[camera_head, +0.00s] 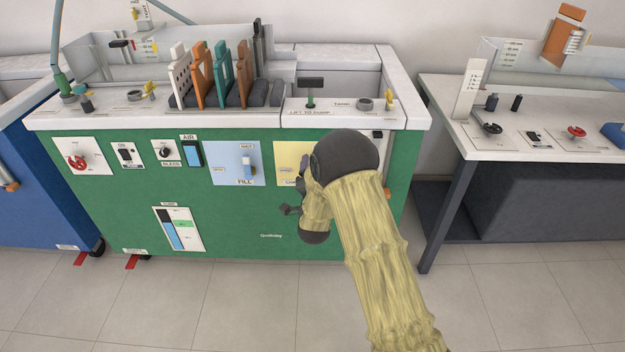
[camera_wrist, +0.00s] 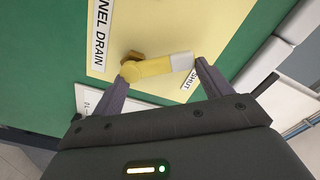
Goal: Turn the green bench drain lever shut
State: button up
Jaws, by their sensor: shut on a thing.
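In the wrist view the drain lever (camera_wrist: 155,67) is a yellow bar with a white tip on a pale yellow panel (camera_wrist: 170,28) of the green bench. The panel reads "NEL DRAIN", partly cut off. The white tip lies close to the "SHUT" label (camera_wrist: 190,82). My gripper (camera_wrist: 162,70) has one dark finger at the lever's pivot end and the other at its white tip, shut on it. In the head view my arm covers the lever and most of the yellow panel (camera_head: 287,152); my gripper's fingers are hard to make out.
The green bench (camera_head: 240,215) carries other controls, including a blue FILL panel (camera_head: 232,165) left of the yellow one. Upright coloured boards (camera_head: 200,75) stand on its top. A grey table (camera_head: 540,150) stands to the right across a gap.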

jog(key=shift+d+m+b, duration=0.3)
jog(key=shift+m+b, duration=0.4)
jog(key=shift+m, duration=0.45)
jog(key=shift+d+m+b, duration=0.35)
jog(key=shift+m+b, duration=0.4)
jog(key=shift+m, duration=0.35)
jog(key=shift+d+m+b, duration=0.3)
jog(key=shift+m+b, duration=0.4)
jog(key=shift+m, duration=0.45)
jog(key=o, duration=1.4)
jog(key=shift+s+d, duration=0.1)
jog(key=shift+c, duration=0.2)
